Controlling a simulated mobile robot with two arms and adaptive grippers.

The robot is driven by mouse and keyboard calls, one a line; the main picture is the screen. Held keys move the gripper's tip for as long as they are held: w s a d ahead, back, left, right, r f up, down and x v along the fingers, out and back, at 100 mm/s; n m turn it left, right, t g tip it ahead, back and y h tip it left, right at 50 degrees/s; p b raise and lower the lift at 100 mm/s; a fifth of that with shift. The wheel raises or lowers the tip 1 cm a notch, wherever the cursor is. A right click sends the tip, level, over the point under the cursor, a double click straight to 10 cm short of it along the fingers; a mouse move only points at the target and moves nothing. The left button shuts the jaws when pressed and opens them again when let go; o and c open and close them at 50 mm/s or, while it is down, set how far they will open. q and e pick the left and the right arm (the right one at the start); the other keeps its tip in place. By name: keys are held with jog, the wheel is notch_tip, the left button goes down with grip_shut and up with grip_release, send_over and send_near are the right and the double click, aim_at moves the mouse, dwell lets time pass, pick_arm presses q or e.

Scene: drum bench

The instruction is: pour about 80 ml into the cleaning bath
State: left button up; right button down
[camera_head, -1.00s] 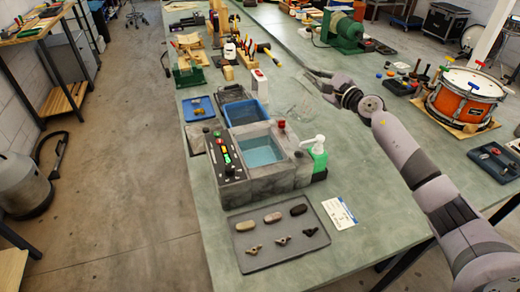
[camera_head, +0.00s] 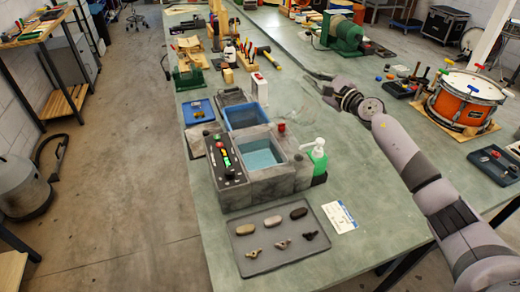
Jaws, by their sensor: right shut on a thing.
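The cleaning bath (camera_head: 285,182) is a grey stone-like block on the bench, with pale blue liquid (camera_head: 262,156) in its open basin and a control panel on its left side. My right gripper (camera_head: 322,82) is beyond the bath and to its right, above the bench. It is shut on a clear, glass-like vessel (camera_head: 308,101), which is very faint against the bench. The vessel's exact tilt and its contents cannot be told. It is apart from the basin, and no stream shows. My left gripper is not in view.
A green pump bottle (camera_head: 317,156) stands at the bath's right side. A blue bin (camera_head: 244,116) stands behind the bath. A grey tray (camera_head: 262,262) with several small parts lies in front, beside a white card (camera_head: 340,216). An orange drum (camera_head: 463,104) stands at right.

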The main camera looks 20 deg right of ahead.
jog(key=shift+r, duration=0.1)
dwell(0.7)
jog(key=shift+w+d+r+m, duration=0.1)
jog(key=shift+d+m, duration=0.3)
jog(key=shift+m, duration=0.2)
jog(key=w+d+f+m+b, duration=0.2)
jog(key=d+f+m+b, duration=0.4)
jog(key=m, duration=0.3)
jog(key=shift+d+f+b, duration=0.2)
jog(key=shift+d+b, duration=0.1)
jog(key=shift+b, duration=0.45)
jog(key=shift+w, duration=0.1)
